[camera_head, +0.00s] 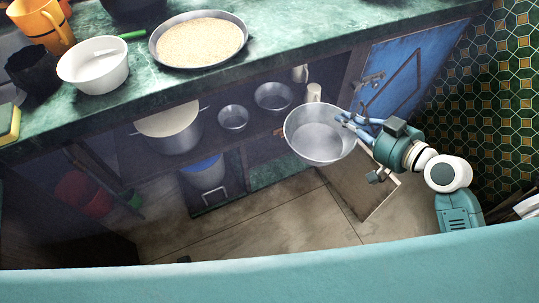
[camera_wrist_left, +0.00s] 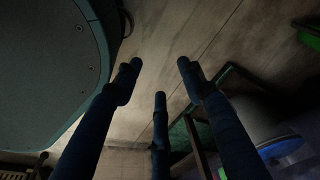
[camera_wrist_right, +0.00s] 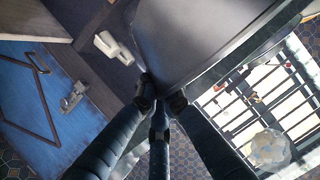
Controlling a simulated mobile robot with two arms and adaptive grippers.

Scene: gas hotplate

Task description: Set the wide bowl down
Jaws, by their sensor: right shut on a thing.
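The wide bowl (camera_head: 317,136) is a grey metal bowl in the head view, held in the air in front of the open shelves below the counter. My right gripper (camera_head: 349,121) is shut on its right rim. In the right wrist view the fingers (camera_wrist_right: 160,100) close on the bowl's wall (camera_wrist_right: 200,40), which fills the top middle. My left gripper (camera_wrist_left: 160,85) shows in the left wrist view with its fingers spread and nothing between them, above the floor. The left gripper is out of the head view.
The green counter (camera_head: 290,32) bears a pan of grain (camera_head: 199,40), a white bowl (camera_head: 94,65) and an orange mug (camera_head: 40,25). Shelves below hold a large pot (camera_head: 169,130) and small metal bowls (camera_head: 233,117). A blue cabinet door (camera_head: 398,75) stands behind my right gripper.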

